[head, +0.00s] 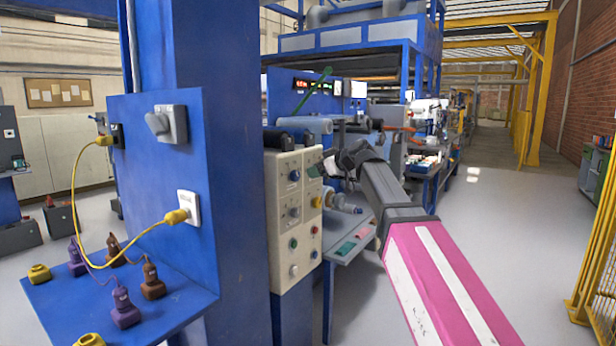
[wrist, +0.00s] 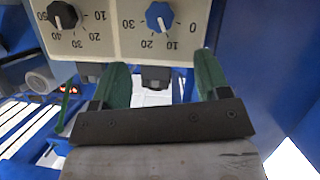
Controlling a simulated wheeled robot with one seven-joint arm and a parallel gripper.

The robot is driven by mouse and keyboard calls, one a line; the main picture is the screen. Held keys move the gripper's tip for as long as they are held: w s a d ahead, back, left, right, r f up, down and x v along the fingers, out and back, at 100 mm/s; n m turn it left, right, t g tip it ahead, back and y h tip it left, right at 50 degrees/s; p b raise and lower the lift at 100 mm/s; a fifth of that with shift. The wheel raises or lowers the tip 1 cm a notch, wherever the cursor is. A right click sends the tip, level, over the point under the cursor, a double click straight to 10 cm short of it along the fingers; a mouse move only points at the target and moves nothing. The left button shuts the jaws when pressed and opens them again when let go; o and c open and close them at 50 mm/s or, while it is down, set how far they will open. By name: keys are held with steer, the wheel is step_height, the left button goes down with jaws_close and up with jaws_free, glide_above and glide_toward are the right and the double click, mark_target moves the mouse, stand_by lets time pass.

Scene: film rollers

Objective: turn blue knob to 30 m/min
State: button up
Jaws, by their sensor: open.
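The blue knob (wrist: 159,16) is in the wrist view, on a cream panel with a scale marked 0, 10, 20 and 30. Its white pointer line points down, roughly between 10 and 20, seemingly nearer 10. My gripper (wrist: 164,72) is open, with green fingers spread apart below the knob in the picture. Nothing is between the fingers, and they are apart from the knob. In the head view my gripper (head: 321,169) is beside a cream control panel (head: 279,245), partly hidden by my wrist. A small blue control (head: 295,175) shows there; I cannot tell if it is the same knob.
A black knob (wrist: 62,14) with its own scale, reading up to 50, is left of the blue knob. A blue column (head: 235,150) stands left of the panel. Open floor (head: 510,235) lies to the right.

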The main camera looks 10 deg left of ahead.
mark_target(298, 175)
steer(key=x, duration=1)
steer(key=shift+w+a+f, duration=0.15)
steer(key=shift+f, duration=0.05)
steer(key=c, duration=0.9)
